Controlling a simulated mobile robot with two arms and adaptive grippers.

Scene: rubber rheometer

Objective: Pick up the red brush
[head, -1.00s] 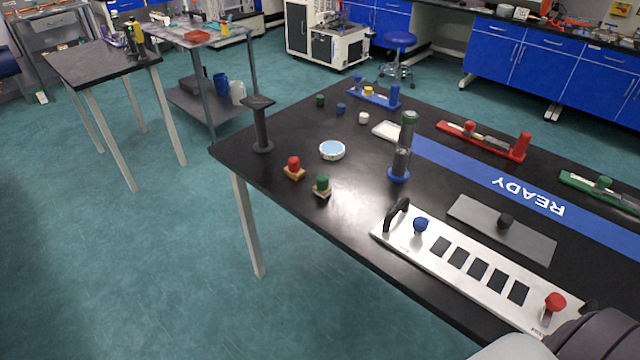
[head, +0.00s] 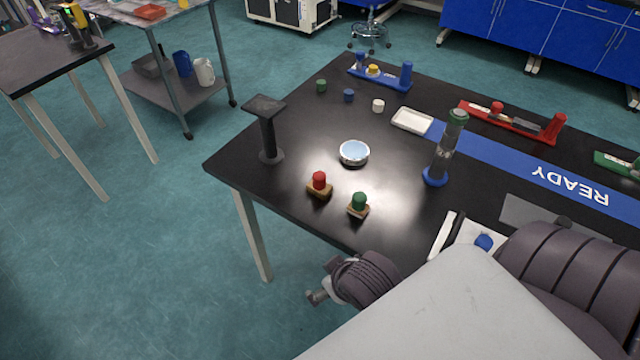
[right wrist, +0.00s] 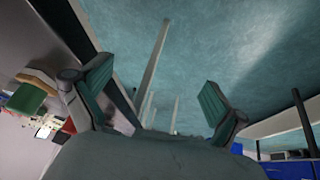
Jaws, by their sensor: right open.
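The red brush (head: 319,181) stands upright on the black table, with a red knob on a tan block. A green brush (head: 358,202) of the same shape stands to its right and nearer. My right arm reaches in from the lower right, and its gripper (head: 318,293) is off the near table edge, below and apart from the red brush. In the right wrist view my right gripper (right wrist: 158,97) is open and empty, with floor and table legs beyond its fingers. The green brush (right wrist: 28,98) shows at the left there; I cannot make out the red brush. My left gripper is out of view.
A black stand (head: 267,130) and a round dish (head: 354,152) are near the red brush. My arm covers much of the white plate (head: 446,232). The table's left corner is mostly clear.

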